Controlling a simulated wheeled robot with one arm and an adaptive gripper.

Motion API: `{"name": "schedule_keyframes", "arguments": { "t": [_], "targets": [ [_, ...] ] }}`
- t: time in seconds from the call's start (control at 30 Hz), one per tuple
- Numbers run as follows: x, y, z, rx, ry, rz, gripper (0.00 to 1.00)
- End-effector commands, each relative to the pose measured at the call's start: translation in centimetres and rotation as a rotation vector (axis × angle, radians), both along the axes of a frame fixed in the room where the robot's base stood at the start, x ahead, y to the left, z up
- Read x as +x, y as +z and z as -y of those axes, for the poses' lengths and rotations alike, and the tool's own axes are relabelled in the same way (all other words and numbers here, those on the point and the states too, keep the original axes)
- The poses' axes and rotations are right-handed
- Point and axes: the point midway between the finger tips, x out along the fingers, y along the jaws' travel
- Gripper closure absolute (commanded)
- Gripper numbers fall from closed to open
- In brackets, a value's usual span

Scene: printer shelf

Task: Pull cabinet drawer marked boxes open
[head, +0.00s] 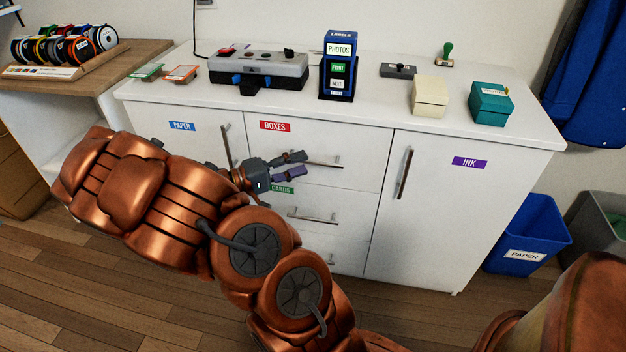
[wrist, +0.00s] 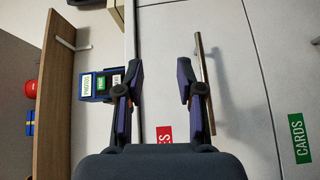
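The boxes drawer (head: 352,145) is the top drawer in the cabinet's middle column, with a red BOXES label (head: 275,126). It appears shut. Its silver bar handle (head: 328,164) is partly hidden behind my gripper in the head view. My gripper (head: 305,164) is open and empty in front of this drawer. In the wrist view my gripper (wrist: 158,75) has its two fingers apart, and the handle (wrist: 202,55) lies just right of the right finger, not between the fingers. Part of the red label (wrist: 165,133) shows between them; contact cannot be told.
Below is the drawer with a green CARDS label (wrist: 300,138) and its handle (head: 312,216). The paper door handle (head: 227,146) and ink door handle (head: 404,173) flank the drawers. A blue bin (head: 530,235) stands at the right. The countertop (head: 380,100) holds several items.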

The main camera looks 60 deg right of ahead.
Motion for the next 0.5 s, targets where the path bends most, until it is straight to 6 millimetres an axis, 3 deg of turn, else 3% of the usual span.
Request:
{"name": "schedule_keyframes", "arguments": {
  "t": [0.03,0.2,0.5],
  "targets": [
    [0.9,-2.7,0.5,-0.029,0.027,-0.016,0.63],
    [3.3,-6.1,1.7,-0.101,0.104,-0.029,0.63],
    [4.2,-7.3,3.0,-0.137,0.146,-0.031,0.63]
  ]
}}
